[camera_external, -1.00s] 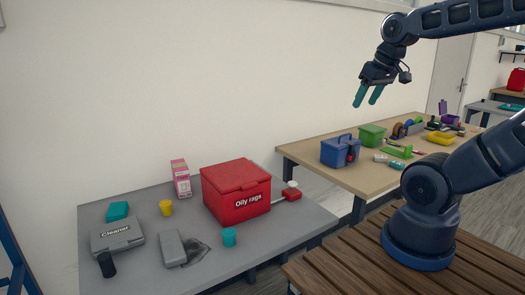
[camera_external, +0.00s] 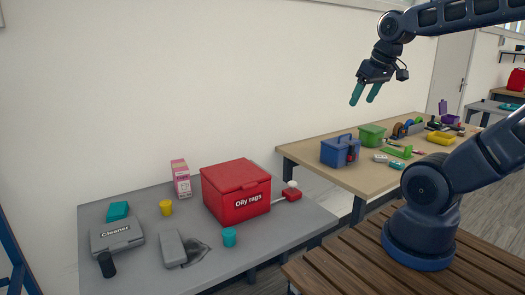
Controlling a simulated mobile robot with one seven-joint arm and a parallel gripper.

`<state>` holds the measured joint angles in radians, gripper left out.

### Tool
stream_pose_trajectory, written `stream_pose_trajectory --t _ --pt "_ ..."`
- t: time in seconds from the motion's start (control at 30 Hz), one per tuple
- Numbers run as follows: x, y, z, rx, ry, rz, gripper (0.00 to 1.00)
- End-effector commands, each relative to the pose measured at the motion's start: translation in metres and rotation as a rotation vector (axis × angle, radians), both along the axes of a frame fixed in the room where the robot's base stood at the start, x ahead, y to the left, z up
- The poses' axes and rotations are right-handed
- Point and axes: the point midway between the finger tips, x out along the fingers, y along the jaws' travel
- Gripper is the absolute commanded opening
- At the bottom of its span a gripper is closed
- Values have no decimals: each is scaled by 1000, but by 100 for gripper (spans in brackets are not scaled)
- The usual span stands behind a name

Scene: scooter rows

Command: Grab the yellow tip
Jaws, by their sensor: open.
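A small yellow piece (camera_external: 166,207), which looks like a short cup or tip, stands upright on the grey table at the left. It sits between the teal block and the pink-and-white box. My gripper (camera_external: 365,95) is open and empty, with teal fingers pointing down. It hangs in the air at the upper right, far from the yellow piece and above the wooden table's back part. A yellow tray (camera_external: 441,138) also lies on the wooden table at the right. I cannot tell fine detail on the yellow piece.
The grey table (camera_external: 290,232) holds a red "Oily rags" box (camera_external: 236,190), a grey "Cleaner" case (camera_external: 117,236), a pink-and-white box (camera_external: 181,178), a teal block (camera_external: 117,211) and a teal cup (camera_external: 229,237). The wooden table (camera_external: 375,182) bears a blue toolbox (camera_external: 340,150) and green bin (camera_external: 371,135).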

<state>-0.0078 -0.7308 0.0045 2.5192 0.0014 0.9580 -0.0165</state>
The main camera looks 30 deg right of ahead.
Motion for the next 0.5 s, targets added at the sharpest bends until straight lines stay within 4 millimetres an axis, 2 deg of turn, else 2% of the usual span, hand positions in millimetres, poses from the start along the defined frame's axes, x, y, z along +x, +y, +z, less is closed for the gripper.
stream_pose_trajectory --t 0.27,0.5 --pt "61 25 19 -41 45 159 66" --pt "120 57 26 -78 84 314 66"
